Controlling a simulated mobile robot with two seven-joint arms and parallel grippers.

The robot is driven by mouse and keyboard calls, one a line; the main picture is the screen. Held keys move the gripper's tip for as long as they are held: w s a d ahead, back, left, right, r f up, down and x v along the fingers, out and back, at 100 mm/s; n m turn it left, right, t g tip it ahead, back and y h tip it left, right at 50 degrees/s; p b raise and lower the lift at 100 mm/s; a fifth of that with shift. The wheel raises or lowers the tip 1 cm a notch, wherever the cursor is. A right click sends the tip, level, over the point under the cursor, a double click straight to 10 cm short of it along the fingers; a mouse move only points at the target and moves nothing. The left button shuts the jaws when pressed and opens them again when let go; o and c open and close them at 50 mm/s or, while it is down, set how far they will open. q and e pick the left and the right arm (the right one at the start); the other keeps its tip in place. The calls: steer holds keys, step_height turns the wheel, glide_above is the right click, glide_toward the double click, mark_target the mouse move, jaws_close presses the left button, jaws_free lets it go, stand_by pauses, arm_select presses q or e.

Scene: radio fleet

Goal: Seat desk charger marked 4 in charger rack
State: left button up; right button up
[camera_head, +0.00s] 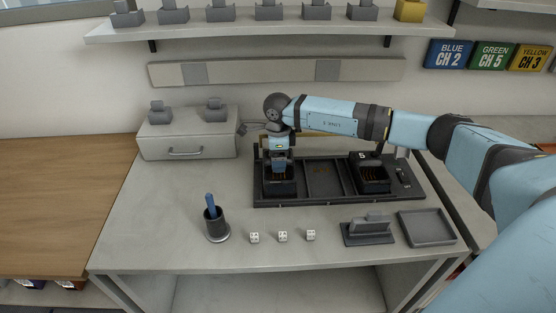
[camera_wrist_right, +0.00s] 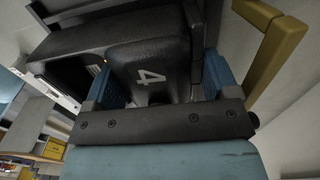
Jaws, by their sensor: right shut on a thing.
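In the head view, my right gripper (camera_head: 279,163) is at the left bay of the dark charger rack (camera_head: 325,201). The charger (camera_head: 279,187) shows there below the fingers, with orange contacts inside it. I cannot tell whether it sits fully down. My left gripper is not in view.
A charger marked 5 (camera_head: 373,182) stands in the rack's right bay; the middle bay (camera_head: 323,179) is empty. In front are a pen cup (camera_head: 216,228), several dice (camera_head: 283,236), a dark stand (camera_head: 367,232) and a shallow tray (camera_head: 427,229). A grey drawer box (camera_head: 188,140) stands left.

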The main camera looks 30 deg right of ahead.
steer(key=shift+f, duration=0.85)
steer(key=o, duration=0.8)
steer(key=shift+f, duration=0.15)
steer(key=shift+o, duration=0.2)
